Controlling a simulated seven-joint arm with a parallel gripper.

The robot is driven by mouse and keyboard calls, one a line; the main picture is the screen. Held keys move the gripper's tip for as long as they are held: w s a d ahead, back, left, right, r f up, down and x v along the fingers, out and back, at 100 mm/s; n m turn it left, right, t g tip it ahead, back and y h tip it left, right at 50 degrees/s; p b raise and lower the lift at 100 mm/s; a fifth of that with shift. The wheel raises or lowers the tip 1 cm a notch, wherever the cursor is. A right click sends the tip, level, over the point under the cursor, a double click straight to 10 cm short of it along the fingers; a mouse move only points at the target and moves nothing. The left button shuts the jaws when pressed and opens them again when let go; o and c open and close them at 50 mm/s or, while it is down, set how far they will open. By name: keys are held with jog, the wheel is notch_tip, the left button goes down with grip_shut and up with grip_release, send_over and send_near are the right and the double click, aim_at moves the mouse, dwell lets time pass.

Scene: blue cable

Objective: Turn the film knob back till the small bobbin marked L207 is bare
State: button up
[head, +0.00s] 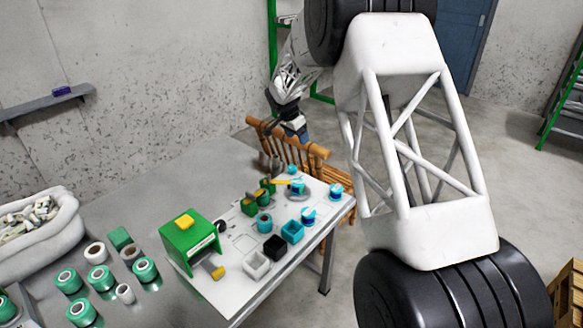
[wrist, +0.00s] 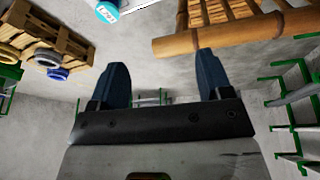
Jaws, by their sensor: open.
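On the white board (head: 215,287) stand several small bobbins with cyan film, one at the right edge (head: 336,191), one in front of it (head: 308,216) and one farther back (head: 297,186). Their marks are too small to read in the head view. One cyan bobbin (wrist: 107,12) shows at the top edge of the wrist view, its mark unclear. A small green device with yellow parts (head: 258,196) stands mid-board; I cannot tell which part is the film knob. My gripper (head: 297,128) is open and empty, raised beyond the table's far edge; its spread fingers show in the wrist view (wrist: 162,65).
A green box (head: 188,243) with yellow parts stands on the board's left. White (head: 256,266), black (head: 274,248) and teal (head: 292,232) bins line the front. Several green rolls stand at left. A bamboo chair (head: 290,150) is close below my gripper.

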aim_at(292, 167)
jog(key=w+a+f+m, duration=0.2)
jog(key=w+f, duration=0.8)
jog(key=f, duration=0.5)
jog(key=shift+w+a+m+h, duration=0.2)
jog(key=shift+a+m+h, duration=0.15)
jog(key=shift+a, duration=0.5)
jog(key=shift+f, duration=0.2)
jog(key=shift+x, duration=3.8)
jog(key=c, duration=0.9)
